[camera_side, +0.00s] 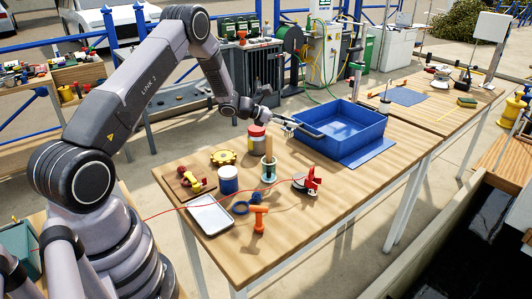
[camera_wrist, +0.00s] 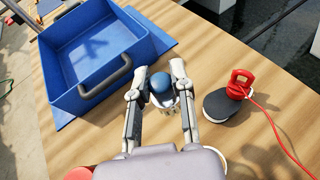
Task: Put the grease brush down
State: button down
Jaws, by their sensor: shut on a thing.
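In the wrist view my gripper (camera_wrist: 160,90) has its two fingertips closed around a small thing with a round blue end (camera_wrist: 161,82). I take this to be the grease brush; its bristles and the rest of its length are hidden. In the side view my gripper (camera_side: 282,121) is above the far part of the wooden table, beside the near left corner of the blue bin, and the held thing cannot be made out. Bare table shows below and ahead of the fingertips in the wrist view.
The blue bin (camera_side: 345,135) with a grey handle (camera_wrist: 106,76) stands on a blue mat (camera_side: 366,153). A red tool (camera_side: 312,180) with a corded black pad, a red-topped can (camera_side: 257,132), a blue can (camera_side: 228,181) and a white tray (camera_side: 209,216) are nearby. Table between bin and red tool is clear.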

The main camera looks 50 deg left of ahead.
jog(key=w+a+n+y, duration=0.1)
jog(key=w+a, duration=0.2)
jog(key=a, duration=0.4)
jog(key=shift+t, duration=0.3)
notch_tip(320, 180, down, 10)
jog(key=shift+s+d+f, duration=0.1)
jog(key=shift+f, duration=2)
jog(key=shift+f, duration=0.1)
jog(key=c, duration=1)
grip_release()
jog(key=shift+s+r, duration=0.25)
jog(key=v, duration=1.1)
jog(key=shift+s, duration=0.25)
